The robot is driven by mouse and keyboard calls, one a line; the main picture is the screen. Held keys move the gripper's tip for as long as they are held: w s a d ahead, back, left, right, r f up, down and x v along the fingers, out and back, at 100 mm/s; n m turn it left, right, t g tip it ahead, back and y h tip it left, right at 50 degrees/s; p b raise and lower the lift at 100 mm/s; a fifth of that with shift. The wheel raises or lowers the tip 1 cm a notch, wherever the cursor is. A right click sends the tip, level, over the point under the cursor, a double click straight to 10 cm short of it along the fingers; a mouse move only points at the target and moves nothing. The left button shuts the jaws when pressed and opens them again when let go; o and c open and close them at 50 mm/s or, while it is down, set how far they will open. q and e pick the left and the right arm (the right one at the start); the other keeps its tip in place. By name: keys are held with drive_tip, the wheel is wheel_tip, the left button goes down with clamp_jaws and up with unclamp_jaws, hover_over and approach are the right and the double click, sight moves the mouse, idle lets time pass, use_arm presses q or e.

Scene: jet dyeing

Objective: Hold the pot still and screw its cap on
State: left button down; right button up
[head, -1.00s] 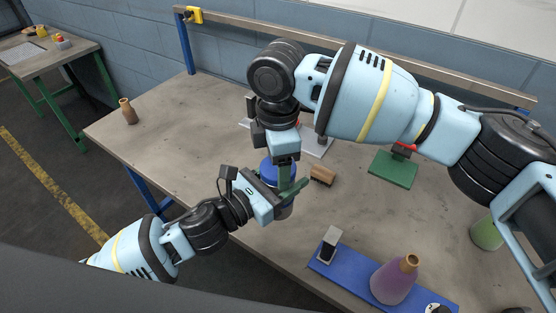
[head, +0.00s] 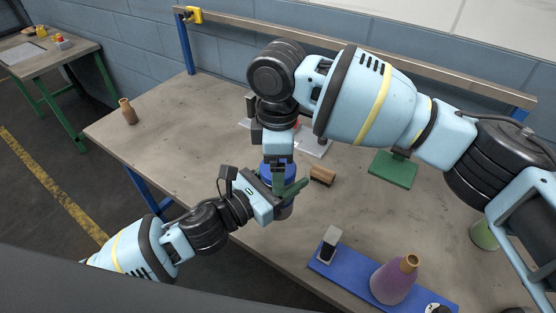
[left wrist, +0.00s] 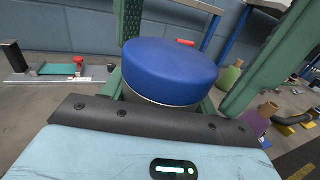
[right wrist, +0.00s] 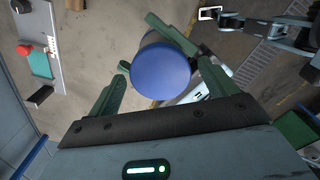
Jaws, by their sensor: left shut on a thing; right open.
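The blue cap (left wrist: 170,70) sits on top of the pot; I cannot tell how tightly. My left gripper (head: 287,190) is shut on the pot from the side, below the cap. My right gripper (head: 280,178) points down from above, open. In the right wrist view its green fingers stand on either side of the cap (right wrist: 160,73), with a gap visible at the left finger.
A brown block (head: 322,175) lies just right of the pot. A blue mat (head: 345,282) at the front right bears a purple flask (head: 393,280) and a grey-black block (head: 329,245). A small brown bottle (head: 128,112) stands at the left.

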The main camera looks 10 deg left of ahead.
drive_tip(key=shift+r, duration=2.3)
drive_tip(key=shift+c, duration=0.4)
drive_tip(key=r+n, duration=0.1)
drive_tip(key=n, duration=0.1)
drive_tip(key=shift+r+n, duration=0.2)
drive_tip(key=shift+n, duration=0.1)
wheel_tip(320, 180, up, 2)
drive_tip(key=n, duration=0.4)
drive_tip(key=shift+f, duration=0.1)
drive_tip(key=shift+f, duration=3.9)
